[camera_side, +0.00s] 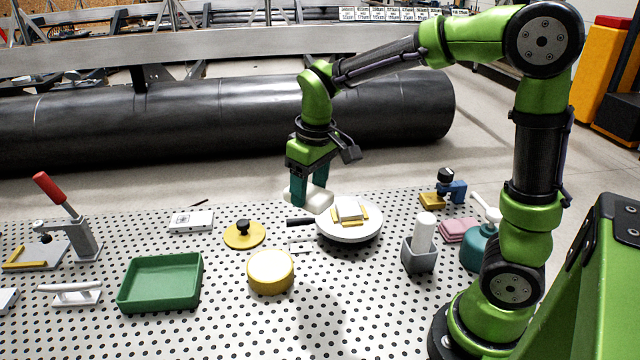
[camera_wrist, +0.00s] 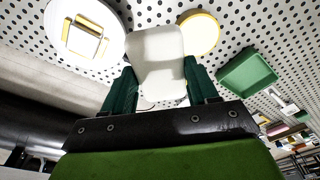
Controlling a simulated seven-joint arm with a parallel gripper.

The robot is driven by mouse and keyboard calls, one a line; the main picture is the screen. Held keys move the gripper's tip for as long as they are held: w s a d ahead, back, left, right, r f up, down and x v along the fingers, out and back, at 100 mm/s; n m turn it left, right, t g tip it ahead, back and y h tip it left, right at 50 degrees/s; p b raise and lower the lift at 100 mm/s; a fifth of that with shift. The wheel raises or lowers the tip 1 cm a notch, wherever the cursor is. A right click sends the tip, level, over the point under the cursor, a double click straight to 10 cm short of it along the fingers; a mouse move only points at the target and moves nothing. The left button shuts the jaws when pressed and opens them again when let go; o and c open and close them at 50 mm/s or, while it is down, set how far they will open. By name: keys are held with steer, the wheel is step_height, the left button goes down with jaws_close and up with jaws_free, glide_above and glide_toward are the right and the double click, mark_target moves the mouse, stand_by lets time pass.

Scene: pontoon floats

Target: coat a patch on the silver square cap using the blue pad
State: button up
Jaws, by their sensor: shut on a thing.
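My gripper (camera_side: 309,190) is shut on a white rounded block (camera_side: 322,200), held above the perforated table behind and left of a round white plate. In the wrist view the block (camera_wrist: 155,58) sits between my teal fingers; its underside is hidden. The white plate (camera_side: 350,234) carries a small pale square piece (camera_side: 348,208) between yellow strips, seemingly the silver square cap. It also shows in the wrist view (camera_wrist: 84,42), apart from the held block. No blue pad is plain to see; a blue block (camera_side: 458,188) stands at the back right beside a yellow block.
A round yellow tub with a cream top (camera_side: 270,268) and a yellow disc with black knob (camera_side: 243,235) stand left of the plate. Further left is a green tray (camera_side: 160,284). A grey holder with white cylinder (camera_side: 420,250), pink pads (camera_side: 457,230) and a teal bottle (camera_side: 478,250) stand right.

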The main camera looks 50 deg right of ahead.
stand_by(0.3)
steer(key=w+d+f, duration=0.2)
steer(key=d+f, duration=0.1)
steer(key=d, duration=1.5)
steer(key=shift+f, duration=3.2)
steer(key=shift+s+a+f, duration=0.3)
steer(key=shift+a+f, duration=0.05)
steer(key=shift+f, duration=0.15)
steer(key=shift+s+a, duration=2.1)
steer(key=shift+a, duration=0.05)
steer(key=shift+w+d+f, duration=0.1)
steer(key=shift+w+d, duration=2.4)
steer(key=shift+d, duration=0.05)
step_height(320, 180, up, 8)
